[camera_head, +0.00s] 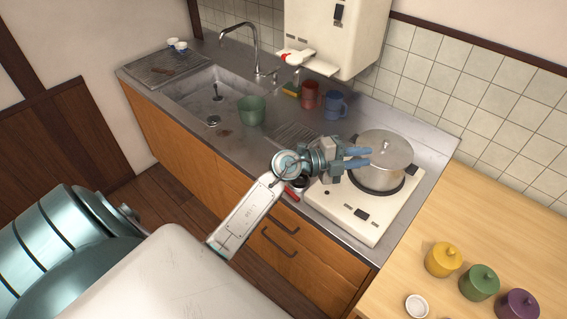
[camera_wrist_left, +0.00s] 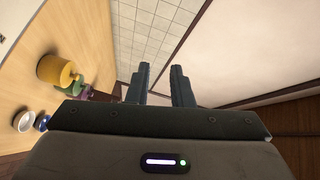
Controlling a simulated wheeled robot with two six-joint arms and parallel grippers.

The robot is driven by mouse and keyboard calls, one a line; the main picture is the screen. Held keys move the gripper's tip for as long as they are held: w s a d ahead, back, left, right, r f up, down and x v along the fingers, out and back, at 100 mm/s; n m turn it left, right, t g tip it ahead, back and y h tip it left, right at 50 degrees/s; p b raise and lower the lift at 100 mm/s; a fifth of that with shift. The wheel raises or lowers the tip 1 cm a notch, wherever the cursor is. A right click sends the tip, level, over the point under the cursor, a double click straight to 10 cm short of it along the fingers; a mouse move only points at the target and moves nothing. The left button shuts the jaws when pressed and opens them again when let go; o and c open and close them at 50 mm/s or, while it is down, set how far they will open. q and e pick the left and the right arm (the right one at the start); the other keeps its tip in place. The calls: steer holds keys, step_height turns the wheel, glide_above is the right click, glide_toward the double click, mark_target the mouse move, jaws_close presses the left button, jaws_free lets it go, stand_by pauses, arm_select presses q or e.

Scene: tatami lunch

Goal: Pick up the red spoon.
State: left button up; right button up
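A small red piece (camera_head: 292,191), which may be the red spoon's handle, shows at the counter's front edge beside the stove. My left arm hides part of it, so I cannot tell its full shape. My left gripper (camera_head: 360,157) is above the stove, in front of the pot in the head view, with its fingers pointing right and nothing between them. In the left wrist view the two fingers (camera_wrist_left: 160,82) stand apart and empty. No spoon shows in that view. My right gripper is out of view.
A lidded steel pot (camera_head: 383,176) stands on the white stove (camera_head: 345,217). A green bowl (camera_head: 251,111), red mug (camera_head: 310,95) and blue mug (camera_head: 336,105) stand near the sink. Yellow (camera_head: 443,260), green (camera_head: 479,283) and purple (camera_head: 518,305) jars stand on the wooden table.

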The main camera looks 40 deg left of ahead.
arm_select(q)
step_height(320, 180, down, 7)
steer(key=w+a+m+g+y, duration=0.1)
steer(key=w+a+g+y, duration=0.15)
steer(key=g, duration=0.25)
steer(key=n+g+y, duration=0.4)
steer(key=g+y, duration=0.4)
steer(key=y, duration=0.1)
glide_toward(295, 196)
step_height(295, 196, down, 2)
steer(key=b, duration=1)
steer(key=shift+w+f, duration=0.1)
steer(key=shift+f, duration=0.15)
step_height(295, 196, down, 5)
steer(key=b, duration=0.3)
steer(key=shift+f+b, duration=0.25)
steer(key=shift+b, duration=0.05)
jaws_close()
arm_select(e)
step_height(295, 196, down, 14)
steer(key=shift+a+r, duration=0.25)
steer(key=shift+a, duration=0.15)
